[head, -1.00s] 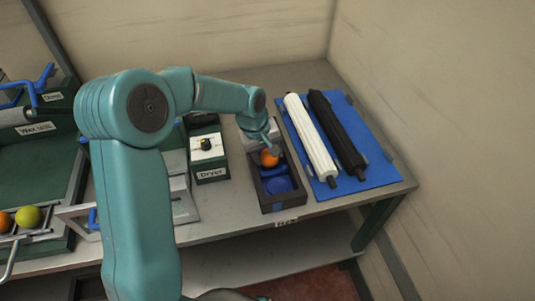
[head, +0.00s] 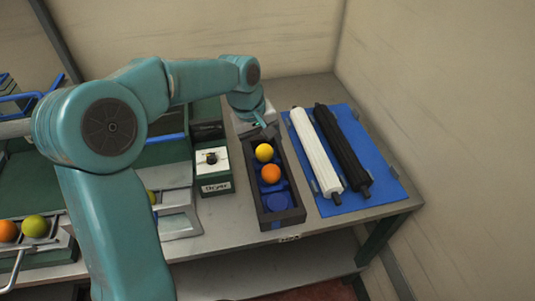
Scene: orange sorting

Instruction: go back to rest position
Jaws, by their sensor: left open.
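My left arm comes in from the left and reaches over the table to the dark tray (head: 296,215). My left gripper (head: 268,131) is at the tray's far end, just behind a yellow fruit (head: 264,152). It is open, and nothing shows held in it. An orange (head: 271,173) sits in front of the yellow fruit in the tray. The nearest blue cup (head: 278,202) in the tray is empty. My right gripper is not in view.
A white roller (head: 317,152) and a black roller (head: 343,150) lie on a blue mat (head: 382,184) to the right. The dryer box (head: 212,172) stands left of the tray. An orange (head: 8,230) and a yellow-green fruit (head: 35,226) rest at the far left.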

